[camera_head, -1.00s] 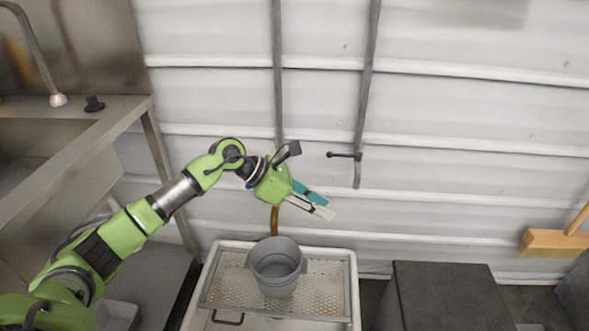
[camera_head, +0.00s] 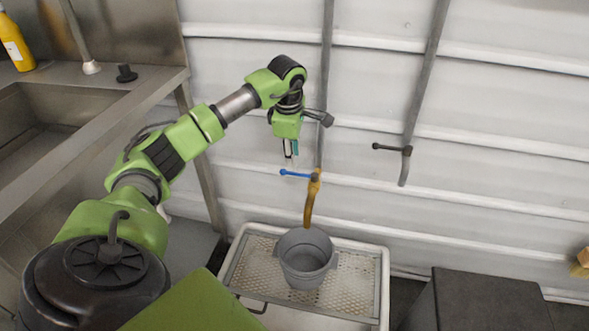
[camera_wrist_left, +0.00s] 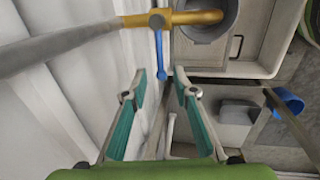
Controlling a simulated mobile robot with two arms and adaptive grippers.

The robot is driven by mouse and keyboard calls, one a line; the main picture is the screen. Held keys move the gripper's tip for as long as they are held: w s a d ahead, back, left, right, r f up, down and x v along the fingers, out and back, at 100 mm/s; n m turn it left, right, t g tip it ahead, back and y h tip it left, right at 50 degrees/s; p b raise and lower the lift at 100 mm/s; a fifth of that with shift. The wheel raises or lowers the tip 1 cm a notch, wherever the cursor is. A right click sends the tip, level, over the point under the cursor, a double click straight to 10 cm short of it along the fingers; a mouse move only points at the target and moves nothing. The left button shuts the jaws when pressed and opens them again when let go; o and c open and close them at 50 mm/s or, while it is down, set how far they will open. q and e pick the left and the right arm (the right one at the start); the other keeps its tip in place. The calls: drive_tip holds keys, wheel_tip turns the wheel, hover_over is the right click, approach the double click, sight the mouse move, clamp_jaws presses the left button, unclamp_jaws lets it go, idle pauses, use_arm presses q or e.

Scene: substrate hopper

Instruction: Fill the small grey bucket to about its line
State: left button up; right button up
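The small grey bucket (camera_head: 306,260) stands upright beneath the brass tap (camera_head: 312,198). It also shows in the left wrist view (camera_wrist_left: 207,30), partly cut off. Its inside looks plain grey; I cannot make out a line or contents. The tap's blue lever (camera_head: 296,174) sticks out to the left. In the left wrist view the lever (camera_wrist_left: 155,62) lies ahead of the fingertips, roughly between them. My left gripper (camera_head: 290,154) points down just above the lever, apart from it. In the left wrist view the gripper (camera_wrist_left: 162,88) is open and empty. My right gripper is out of view.
The bucket stands on a perforated rack in a white basin (camera_head: 384,290). A pipe (camera_head: 325,90) runs up the ribbed wall; a second, dark-handled tap (camera_head: 400,149) is to the right. A steel sink (camera_head: 60,110) is left, a dark box (camera_head: 490,300) right.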

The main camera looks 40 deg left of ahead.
sight(294, 173)
use_arm(q)
drive_tip(key=f, duration=0.4)
drive_tip(key=shift+w+a+f+b, duration=0.2)
drive_tip(key=shift+w+f+b, duration=0.15)
drive_tip(key=shift+f, duration=0.05)
drive_tip(key=shift+w+a+f, duration=0.1)
drive_tip(key=shift+w+f, duration=0.1)
drive_tip(key=shift+f, duration=0.5)
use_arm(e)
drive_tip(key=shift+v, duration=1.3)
use_arm(q)
drive_tip(key=shift+c, duration=0.2)
clamp_jaws()
